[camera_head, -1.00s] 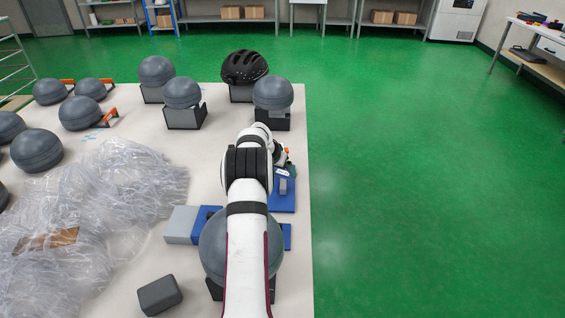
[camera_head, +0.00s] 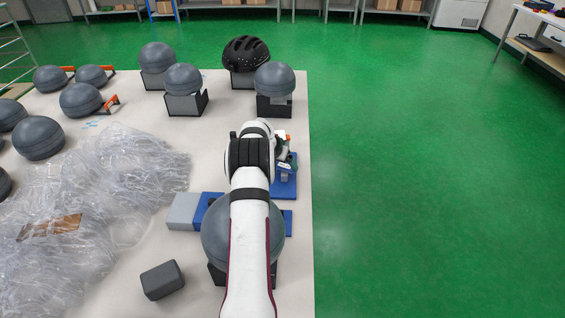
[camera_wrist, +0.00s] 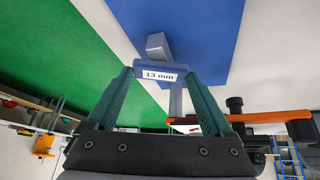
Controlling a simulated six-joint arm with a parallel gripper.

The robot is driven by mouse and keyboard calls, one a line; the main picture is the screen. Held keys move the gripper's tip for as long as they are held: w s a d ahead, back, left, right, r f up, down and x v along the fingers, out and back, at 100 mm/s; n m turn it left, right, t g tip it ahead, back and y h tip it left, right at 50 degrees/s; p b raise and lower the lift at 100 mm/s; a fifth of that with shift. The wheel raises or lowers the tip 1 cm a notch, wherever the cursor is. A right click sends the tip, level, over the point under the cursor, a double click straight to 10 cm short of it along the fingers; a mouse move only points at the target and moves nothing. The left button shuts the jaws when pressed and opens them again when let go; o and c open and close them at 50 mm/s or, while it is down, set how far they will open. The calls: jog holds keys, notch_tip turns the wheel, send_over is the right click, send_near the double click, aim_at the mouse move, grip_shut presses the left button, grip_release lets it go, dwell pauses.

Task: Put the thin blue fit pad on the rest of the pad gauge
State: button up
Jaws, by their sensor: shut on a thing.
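My gripper (camera_wrist: 158,77) is shut on the thin blue fit pad (camera_wrist: 144,67), which carries a white "13 mm" label and spans the green fingertips in the wrist view. In the head view my gripper (camera_head: 288,164) is at the far part of a blue plate (camera_head: 284,190), which looks like the pad gauge's base. The wrist view shows this blue plate (camera_wrist: 205,30) with a grey upright block (camera_wrist: 157,43) just beyond the pad. I cannot tell whether pad and block touch. In the head view the pad is not distinguishable.
A dark ball on a stand (camera_head: 214,240) is near, partly behind my arm. A grey block (camera_head: 183,211) adjoins a blue piece left of it. An orange bar (camera_wrist: 255,117) with black knobs is close by my right finger. The table's right edge is close.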

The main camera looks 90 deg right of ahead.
jog(key=shift+f, duration=0.15)
jog(key=o, duration=1.2)
jog(key=shift+f, duration=0.1)
jog(key=v, duration=1.5)
jog(key=shift+a+r, duration=0.15)
jog(key=shift+r, duration=0.25)
